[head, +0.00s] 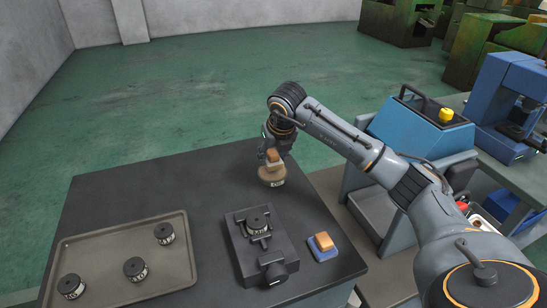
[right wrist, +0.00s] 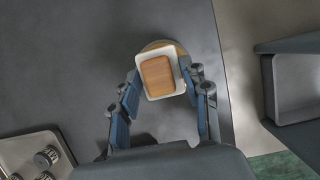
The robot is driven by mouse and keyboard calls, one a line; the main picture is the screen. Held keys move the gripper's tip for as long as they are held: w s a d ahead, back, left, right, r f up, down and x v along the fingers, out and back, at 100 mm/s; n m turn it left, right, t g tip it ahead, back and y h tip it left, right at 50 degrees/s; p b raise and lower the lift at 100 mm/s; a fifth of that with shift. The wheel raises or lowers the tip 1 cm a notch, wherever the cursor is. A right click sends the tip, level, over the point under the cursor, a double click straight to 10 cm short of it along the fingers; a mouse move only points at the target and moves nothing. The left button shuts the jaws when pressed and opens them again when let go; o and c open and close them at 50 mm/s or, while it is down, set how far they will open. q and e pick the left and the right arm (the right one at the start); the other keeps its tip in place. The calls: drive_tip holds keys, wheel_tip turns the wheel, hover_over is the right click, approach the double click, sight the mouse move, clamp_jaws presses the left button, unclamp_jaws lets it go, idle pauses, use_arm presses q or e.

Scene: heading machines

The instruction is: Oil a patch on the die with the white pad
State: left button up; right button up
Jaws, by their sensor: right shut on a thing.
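My right gripper (head: 272,152) is shut on the white pad, a pad with a wooden back (right wrist: 158,77) and a white rim below it. In the right wrist view the fingers hold it from both sides. The pad is over a round tan tin (head: 272,176) near the table's back right; I cannot tell whether they touch. A dark die (head: 258,223) with a pale label sits in a dark vise (head: 245,250), in front of the tin. My left gripper is not in view.
A blue pad with a wooden back (head: 323,243) lies right of the vise. A grey tray (head: 105,265) with three dark dies is at the left. Behind the table is open green floor. A blue machine (head: 410,125) stands right of the table.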

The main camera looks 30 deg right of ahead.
sight(272, 150)
drive_tip(key=shift+r+p, duration=1.2)
drive_tip(key=shift+r, duration=0.95)
drive_tip(key=shift+f, duration=0.1)
